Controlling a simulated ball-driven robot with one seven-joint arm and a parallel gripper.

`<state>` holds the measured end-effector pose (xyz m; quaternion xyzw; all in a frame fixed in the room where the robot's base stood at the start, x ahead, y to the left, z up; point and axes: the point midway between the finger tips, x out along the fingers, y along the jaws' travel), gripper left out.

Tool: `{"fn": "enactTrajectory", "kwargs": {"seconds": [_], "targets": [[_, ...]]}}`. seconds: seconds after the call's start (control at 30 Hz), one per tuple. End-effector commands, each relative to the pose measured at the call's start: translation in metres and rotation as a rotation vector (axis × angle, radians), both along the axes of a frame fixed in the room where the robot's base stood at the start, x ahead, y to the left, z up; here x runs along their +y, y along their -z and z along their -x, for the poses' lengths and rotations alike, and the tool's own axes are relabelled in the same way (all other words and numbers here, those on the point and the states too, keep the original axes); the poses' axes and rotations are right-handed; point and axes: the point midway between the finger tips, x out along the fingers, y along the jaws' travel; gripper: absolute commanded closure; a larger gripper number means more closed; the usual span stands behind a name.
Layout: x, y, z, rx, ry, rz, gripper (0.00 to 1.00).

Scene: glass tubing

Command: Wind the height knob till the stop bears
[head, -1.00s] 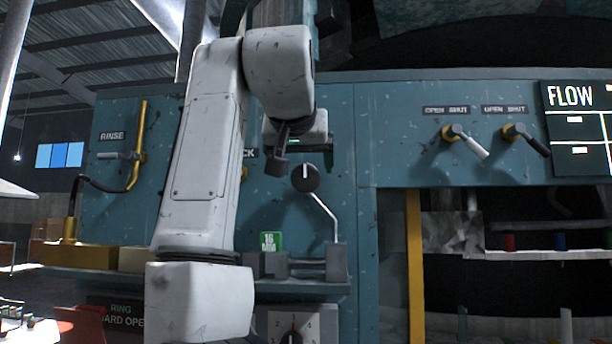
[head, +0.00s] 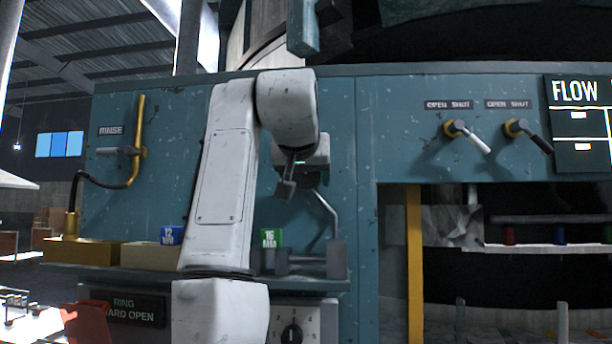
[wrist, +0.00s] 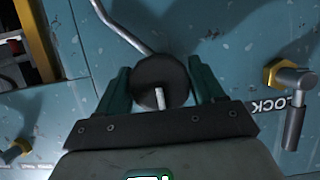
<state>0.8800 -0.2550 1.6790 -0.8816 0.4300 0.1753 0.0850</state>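A round dark knob (wrist: 150,72) with a white pointer mark sits on the teal panel, between my gripper's two teal fingers in the wrist view. No label for it is readable. My gripper (wrist: 160,83) has a finger close on each side of the knob; I cannot tell whether they press on it. In the head view my gripper (head: 308,168) is at the panel and hides much of the knob (head: 312,180). A bent grey rod (head: 326,212) runs from near the knob down to a dark grey stop block (head: 337,258) on the shelf. Whether the stop bears on anything is unclear.
A green block (head: 271,238) marked 16 stands left of the stop, a blue block (head: 171,235) marked 12 further left. A handle (wrist: 294,105) by the LOCK label is near my gripper. A numbered dial (head: 291,334) is below the shelf. Two OPEN/SHUT levers (head: 468,137) are right.

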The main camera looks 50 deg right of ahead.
Motion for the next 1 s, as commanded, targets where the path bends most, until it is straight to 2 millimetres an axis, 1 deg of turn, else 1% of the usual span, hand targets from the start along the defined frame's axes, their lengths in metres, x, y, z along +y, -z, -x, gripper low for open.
{"fn": "enactTrajectory", "kwargs": {"seconds": [0.03, 0.33, 0.67, 1.0], "targets": [[0.0001, -0.0002, 0.0001, 0.000, 0.000, 0.000, 0.37], [0.0002, -0.0003, 0.0000, 0.000, 0.000, 0.000, 0.66], [0.0003, -0.0005, -0.0002, -0.046, -0.001, -0.035, 0.66], [0.0002, -0.0006, -0.0001, -0.234, 0.000, -0.183, 0.66]]}}
